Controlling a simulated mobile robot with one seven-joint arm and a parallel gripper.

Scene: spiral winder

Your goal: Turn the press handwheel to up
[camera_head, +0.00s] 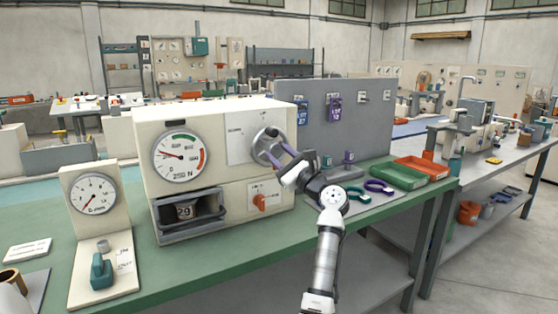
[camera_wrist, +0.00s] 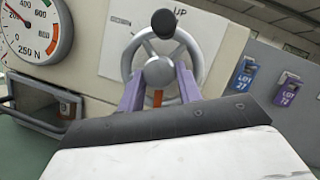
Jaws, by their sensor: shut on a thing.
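The press (camera_head: 215,135) is a cream box on the green bench with a round dial gauge (camera_head: 182,155) on its front. Its grey handwheel (camera_head: 262,139) is on the right of the front face. In the wrist view the handwheel (camera_wrist: 204,68) shows a round hub and a black knob (camera_wrist: 168,24) at the top of the rim, near the printed word UP. My gripper (camera_head: 275,148) reaches it from the front right. Its purple fingers (camera_wrist: 160,90) are shut on the handwheel, on either side just below the hub. The exact contact is partly hidden.
An orange switch (camera_head: 259,201) sits below the wheel, and an open tray (camera_head: 188,213) below the gauge. A smaller gauge stand (camera_head: 97,193) is at left. A grey panel with tags (camera_head: 350,135) stands behind; green (camera_head: 398,176) and orange bins (camera_head: 422,167) are at right.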

